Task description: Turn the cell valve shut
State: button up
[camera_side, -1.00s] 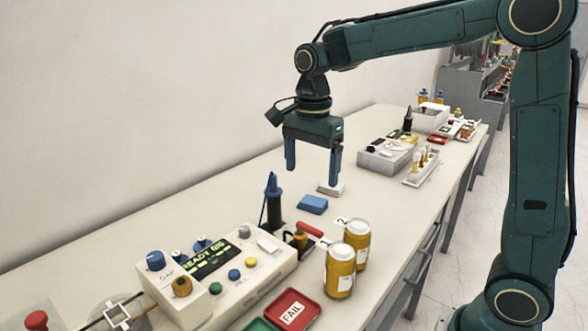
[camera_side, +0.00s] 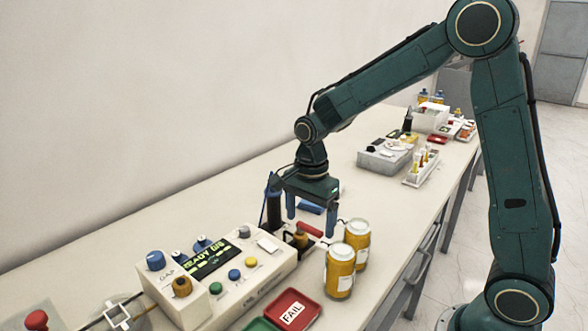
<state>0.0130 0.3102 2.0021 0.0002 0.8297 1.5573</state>
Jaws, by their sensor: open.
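The valve with a red lever handle (camera_side: 311,230) and a brass-coloured body (camera_side: 299,240) sits at the right end of the white test unit (camera_side: 245,275). The red handle points toward the back left of the jars. My gripper (camera_side: 311,224) is open, pointing down, with its two blue fingers on either side of the red handle in the picture. Its fingertips look close to the handle's height, but I cannot tell whether they touch it. Nothing is held between the fingers.
A black probe with a blue top (camera_side: 273,203) stands upright just left of my gripper. A blue pad (camera_side: 311,207) lies behind it. A red FAIL tray (camera_side: 294,309) is in front.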

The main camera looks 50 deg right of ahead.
jog(key=shift+f, duration=0.45)
jog(key=c, duration=1)
